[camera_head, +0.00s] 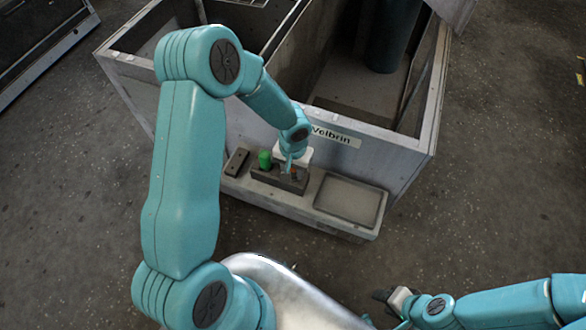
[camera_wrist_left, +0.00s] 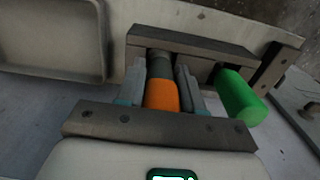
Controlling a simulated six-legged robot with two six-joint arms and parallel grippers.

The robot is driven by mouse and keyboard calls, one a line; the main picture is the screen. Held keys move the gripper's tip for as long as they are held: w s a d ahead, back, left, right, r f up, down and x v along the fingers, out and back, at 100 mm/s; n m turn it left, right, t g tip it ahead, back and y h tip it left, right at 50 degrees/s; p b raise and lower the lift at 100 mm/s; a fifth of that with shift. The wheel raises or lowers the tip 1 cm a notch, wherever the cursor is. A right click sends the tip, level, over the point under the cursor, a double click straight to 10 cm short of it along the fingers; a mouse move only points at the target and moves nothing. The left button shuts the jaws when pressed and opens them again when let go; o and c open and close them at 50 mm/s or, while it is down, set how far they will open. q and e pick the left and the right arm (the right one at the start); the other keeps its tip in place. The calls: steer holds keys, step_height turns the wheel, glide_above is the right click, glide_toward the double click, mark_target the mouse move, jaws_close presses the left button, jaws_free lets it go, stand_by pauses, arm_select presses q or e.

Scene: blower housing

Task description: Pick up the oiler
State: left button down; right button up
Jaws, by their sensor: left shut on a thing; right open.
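The oiler (camera_wrist_left: 161,96), an orange cylinder with a dark grey upper part, is between the fingers of my left gripper (camera_wrist_left: 164,82) in the left wrist view. My left gripper is shut on it, with one finger on each side. The oiler is at a dark grey rack (camera_wrist_left: 190,42); I cannot tell whether it is clear of its slot. In the head view my left gripper (camera_head: 289,168) covers most of it. My right gripper (camera_head: 392,299) is open and empty at the lower right, away from the rack.
A green cylinder (camera_wrist_left: 240,97) stands beside the oiler in the rack; it also shows in the head view (camera_head: 265,159). A shallow tray (camera_head: 348,199) lies right of the rack and a small dark block (camera_head: 237,162) left of it. The large grey housing labelled Volbrin (camera_head: 400,165) rises behind.

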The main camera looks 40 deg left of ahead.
arm_select(q)
step_height(320, 180, up, 20)
steer(key=p, duration=0.1)
steer(key=shift+p, duration=0.35)
steer(key=c, duration=1.3)
jaws_free()
steer(key=shift+c, duration=0.2)
steer(key=c, duration=0.5)
steer(key=shift+f, duration=0.15)
jaws_close()
